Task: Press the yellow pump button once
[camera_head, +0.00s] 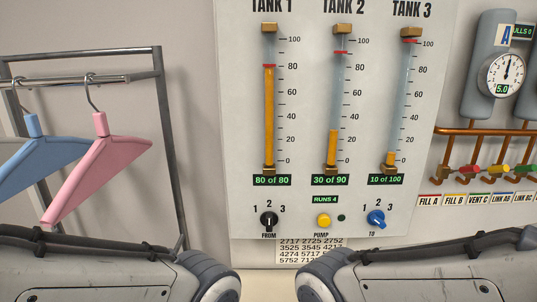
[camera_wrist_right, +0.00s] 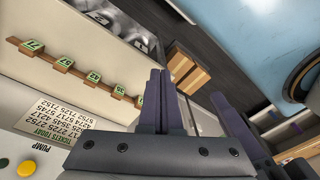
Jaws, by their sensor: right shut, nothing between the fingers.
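The yellow pump button (camera_head: 323,220) sits on the white panel above the word PUMP, between the black FRUM knob (camera_head: 268,220) and the blue TO knob (camera_head: 376,218). The black knob's mark points up at 2; the blue knob's mark points up-left. A green display (camera_head: 325,199) above the button reads RUNS 4. The button also shows at the lower left of the right wrist view (camera_wrist_right: 27,168). My right gripper (camera_wrist_right: 157,75) is shut and empty, apart from the button. A dark finger-like part (camera_wrist_right: 235,125), seemingly my left gripper, is partly hidden. Neither gripper shows in the head view.
The panel's tank gauges (camera_head: 269,110) read 80 of 80, 30 of 90 and 10 of 100. A number sheet (camera_head: 312,248) hangs below the pump. A rail with blue and pink hangers (camera_head: 100,160) stands left. Coloured valves (camera_head: 495,170) and a dial are right.

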